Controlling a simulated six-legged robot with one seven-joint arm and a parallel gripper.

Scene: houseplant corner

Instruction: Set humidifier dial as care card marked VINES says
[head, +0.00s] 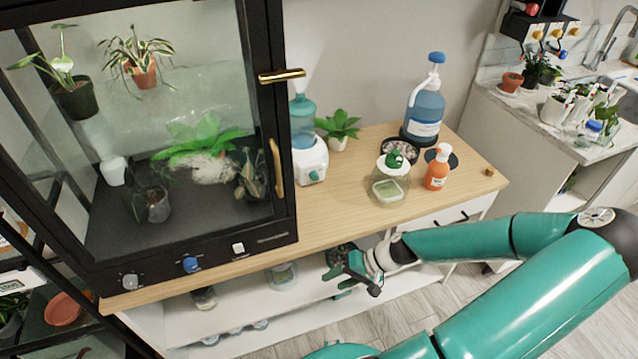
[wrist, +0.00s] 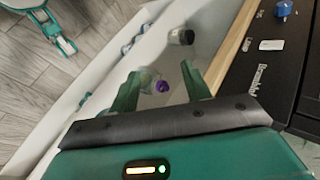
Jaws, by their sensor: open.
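A white humidifier (head: 309,158) with a clear blue-green tank stands on the wooden bench top, just right of the glass plant cabinet (head: 268,215). A small green dial (head: 314,175) shows low on its front; its setting is too small to read. I see no card with readable VINES writing. My gripper (head: 345,279) is open and empty in front of the bench, below its top edge and right of the cabinet. In the wrist view my gripper's two green fingers (wrist: 160,90) are spread apart, with the lower shelf behind them. The humidifier is out of the wrist view.
The cabinet's front panel has a grey knob (head: 130,281), a blue knob (head: 190,264) and a white switch (head: 238,248). Jars sit on the shelf below.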

